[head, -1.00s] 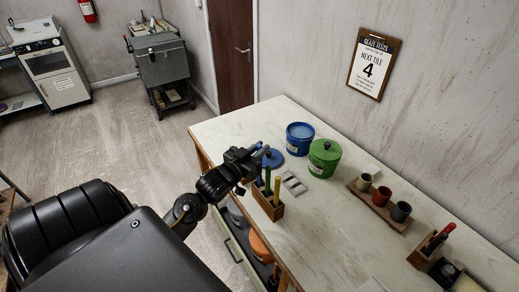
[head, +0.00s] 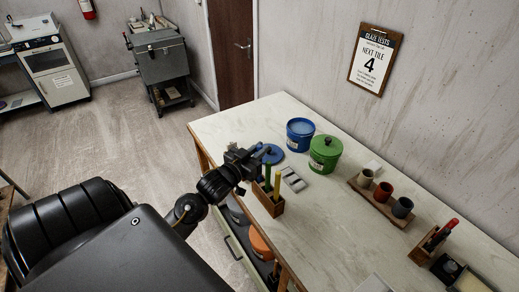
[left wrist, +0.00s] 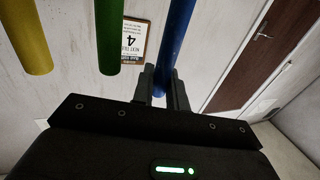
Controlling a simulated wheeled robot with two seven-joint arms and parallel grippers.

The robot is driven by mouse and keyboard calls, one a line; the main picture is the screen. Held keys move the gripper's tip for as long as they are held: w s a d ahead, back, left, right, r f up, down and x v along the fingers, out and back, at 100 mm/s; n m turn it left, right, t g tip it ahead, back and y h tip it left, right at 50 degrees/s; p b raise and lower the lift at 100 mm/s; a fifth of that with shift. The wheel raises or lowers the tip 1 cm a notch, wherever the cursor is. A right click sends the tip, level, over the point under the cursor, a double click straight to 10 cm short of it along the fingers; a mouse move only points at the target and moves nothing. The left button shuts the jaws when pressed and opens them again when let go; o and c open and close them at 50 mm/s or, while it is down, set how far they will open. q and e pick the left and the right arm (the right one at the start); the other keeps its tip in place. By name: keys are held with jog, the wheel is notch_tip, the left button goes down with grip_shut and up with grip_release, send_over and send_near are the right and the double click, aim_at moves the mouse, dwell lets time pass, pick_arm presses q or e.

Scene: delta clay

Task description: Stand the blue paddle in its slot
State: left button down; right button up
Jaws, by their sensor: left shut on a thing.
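My left gripper (head: 256,157) is at the near-left edge of the worktable, at the left end of a small wooden rack (head: 267,203). In the left wrist view the gripper (left wrist: 162,88) is shut on the blue paddle (left wrist: 174,45), whose blue shaft runs between the fingers. The rack holds a green handle (head: 267,175) and a yellow handle (head: 277,185), both upright; they also show as a green rod (left wrist: 112,40) and a yellow rod (left wrist: 27,38). The blue paddle's lower end and its slot are hidden, so I cannot tell whether it is seated. My right gripper is out of view.
A blue lid (head: 271,154) lies just behind the gripper. A blue tub (head: 300,135) and a green lidded tub (head: 325,153) stand behind the rack, near a grey-white block (head: 293,180). A wooden tray with cups (head: 383,193) is at right. The table's middle front is clear.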

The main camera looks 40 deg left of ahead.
pick_arm(q)
jog(key=shift+f+b, duration=0.65)
jog(key=shift+f, duration=0.5)
dwell(0.4)
jog(key=shift+f, duration=0.1)
jog(key=c, duration=1.3)
grip_release()
jog(key=shift+p, duration=0.35)
notch_tip(320, 180, up, 7)
jog(key=p, duration=0.7)
